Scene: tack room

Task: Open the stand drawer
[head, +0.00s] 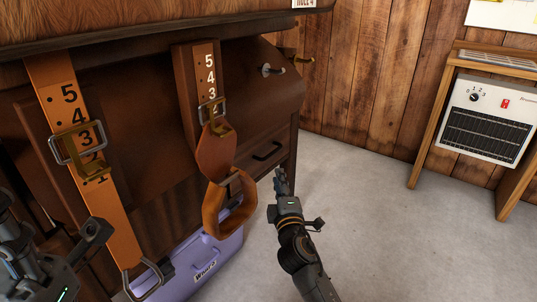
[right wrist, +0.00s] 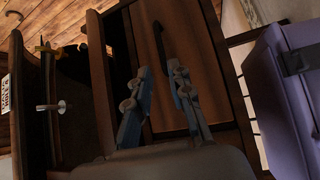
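The dark brown wooden stand (head: 130,75) fills the left of the head view. Its drawer (head: 250,165) is low at the right end, with a black bar handle (head: 267,151); its front looks flush with the stand. The handle also shows in the right wrist view (right wrist: 159,42), ahead of the fingertips. My right gripper (head: 281,176) is just right of the drawer handle in the head view. In the wrist view its two fingers (right wrist: 159,70) are apart with nothing between them, and no contact shows. My left gripper (head: 88,236) is partly visible at the lower left; its finger opening is unclear.
Two numbered leather straps with buckles (head: 75,140) (head: 210,90) hang in front of the stand; one ends in a brown loop (head: 232,215). A lilac box (head: 205,262) sits on the floor below. A heater (head: 490,120) stands at right. Grey floor (head: 370,220) is clear between.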

